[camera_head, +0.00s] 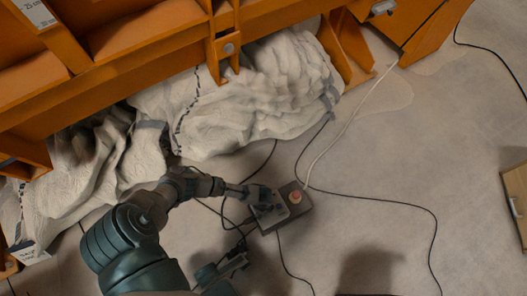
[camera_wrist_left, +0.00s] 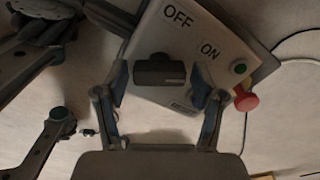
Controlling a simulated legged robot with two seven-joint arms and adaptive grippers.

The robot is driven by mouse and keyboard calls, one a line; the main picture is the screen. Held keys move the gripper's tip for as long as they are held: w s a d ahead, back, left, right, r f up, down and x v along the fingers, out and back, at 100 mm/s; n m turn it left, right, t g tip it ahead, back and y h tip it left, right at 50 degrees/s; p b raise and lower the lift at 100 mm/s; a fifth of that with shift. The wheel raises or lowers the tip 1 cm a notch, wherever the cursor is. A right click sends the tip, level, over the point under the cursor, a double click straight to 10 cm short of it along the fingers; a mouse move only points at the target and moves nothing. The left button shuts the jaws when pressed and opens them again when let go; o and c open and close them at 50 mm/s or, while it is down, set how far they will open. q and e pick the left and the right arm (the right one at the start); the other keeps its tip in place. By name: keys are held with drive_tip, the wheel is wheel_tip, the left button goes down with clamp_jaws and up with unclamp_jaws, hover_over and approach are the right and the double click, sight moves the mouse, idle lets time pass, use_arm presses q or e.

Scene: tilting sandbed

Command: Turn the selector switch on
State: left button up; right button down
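The control box (camera_head: 287,205) lies on the floor; its pale panel (camera_wrist_left: 215,45) fills the upper wrist view and bears the labels OFF and ON. The black selector switch (camera_wrist_left: 160,72) sits on this panel, below the labels in that view. My left gripper (camera_head: 264,207) is over the box in the head view. In the wrist view its two fingertips (camera_wrist_left: 160,86) stand apart on either side of the switch, with gaps visible. My right gripper (camera_head: 238,258) is lower left of the box, off it, with its fingers seemingly spread. The switch is hidden in the head view.
A red button (camera_wrist_left: 246,100) and a green one (camera_wrist_left: 239,68) are on the box. Cables (camera_head: 365,198) run over the floor around it. The orange sandbed frame (camera_head: 110,75) with bunched white cloth (camera_head: 240,95) stands behind. Floor to the right is mostly clear.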

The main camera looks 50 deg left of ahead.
use_arm(q)
drive_tip(key=shift+r, duration=0.35)
wheel_tip(320, 180, up, 11)
idle(0.4)
drive_tip(key=shift+r, duration=0.1)
idle(0.3)
